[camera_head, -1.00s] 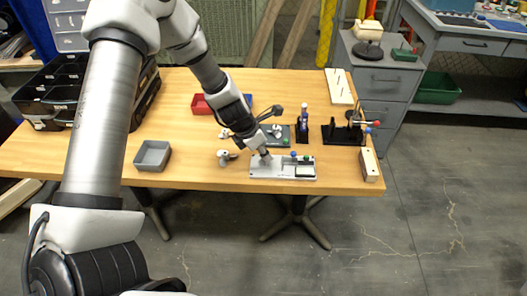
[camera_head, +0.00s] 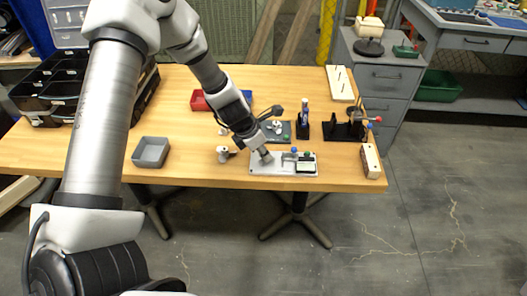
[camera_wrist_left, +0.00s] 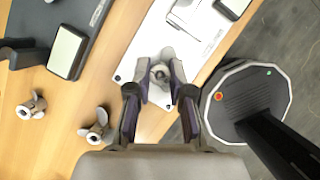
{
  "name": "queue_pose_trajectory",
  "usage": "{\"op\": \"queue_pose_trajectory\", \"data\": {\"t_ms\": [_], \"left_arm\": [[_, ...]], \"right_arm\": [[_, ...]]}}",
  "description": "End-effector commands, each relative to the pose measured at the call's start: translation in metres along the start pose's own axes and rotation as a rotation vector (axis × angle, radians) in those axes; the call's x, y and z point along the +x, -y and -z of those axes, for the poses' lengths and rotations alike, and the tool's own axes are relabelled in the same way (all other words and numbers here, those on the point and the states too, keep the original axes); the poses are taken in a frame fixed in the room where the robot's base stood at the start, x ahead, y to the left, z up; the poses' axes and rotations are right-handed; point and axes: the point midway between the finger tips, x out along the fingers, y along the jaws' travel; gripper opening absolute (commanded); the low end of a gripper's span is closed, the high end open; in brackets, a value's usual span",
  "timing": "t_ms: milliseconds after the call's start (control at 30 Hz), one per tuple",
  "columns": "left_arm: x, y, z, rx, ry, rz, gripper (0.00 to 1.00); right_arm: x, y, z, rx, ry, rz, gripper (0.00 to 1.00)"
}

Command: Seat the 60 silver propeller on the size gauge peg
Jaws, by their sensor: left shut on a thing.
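My left gripper (camera_head: 262,157) points down at the left part of the white gauge board (camera_head: 272,170) near the table's front edge. In the left wrist view, my gripper (camera_wrist_left: 160,85) is shut on a silver propeller (camera_wrist_left: 160,74), with a finger on either side of it. The propeller is over the left end of the gauge board (camera_wrist_left: 140,50). The peg under it is hidden, and I cannot tell whether the propeller is around it or above it. My right gripper is in neither view.
Two loose propellers (camera_wrist_left: 32,106) (camera_wrist_left: 97,127) lie on the wood beside the board. A dark plate (camera_wrist_left: 95,15) lies behind. A grey bin (camera_head: 151,152) stands left, a red bin (camera_head: 199,101) behind the arm. A black stand (camera_head: 343,131) is at right.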

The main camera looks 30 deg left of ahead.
Motion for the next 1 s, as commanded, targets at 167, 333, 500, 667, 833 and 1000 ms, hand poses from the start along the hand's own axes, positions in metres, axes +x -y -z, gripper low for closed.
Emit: {"op": "queue_pose_trajectory", "data": {"t_ms": [167,333,500,667,833,1000], "left_arm": [[0.002,0.0,0.001,0.0,0.0,0.0,0.0],[0.002,0.0,0.001,0.0,0.0,0.0,0.35],[0.002,0.0,0.001,0.0,0.0,0.0,0.5],[0.001,0.0,0.001,-0.001,0.0,0.0,0.5],[-0.014,0.0,-0.006,0.0,0.0,0.0,0.5],[-0.051,0.0,-0.021,0.0,0.0,0.0,0.5]], "right_arm": [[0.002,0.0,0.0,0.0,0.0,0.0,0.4],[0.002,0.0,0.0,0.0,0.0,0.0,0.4],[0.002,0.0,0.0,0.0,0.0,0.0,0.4],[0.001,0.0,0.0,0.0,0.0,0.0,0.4],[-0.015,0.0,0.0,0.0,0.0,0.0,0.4],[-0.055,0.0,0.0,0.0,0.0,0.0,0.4]]}}
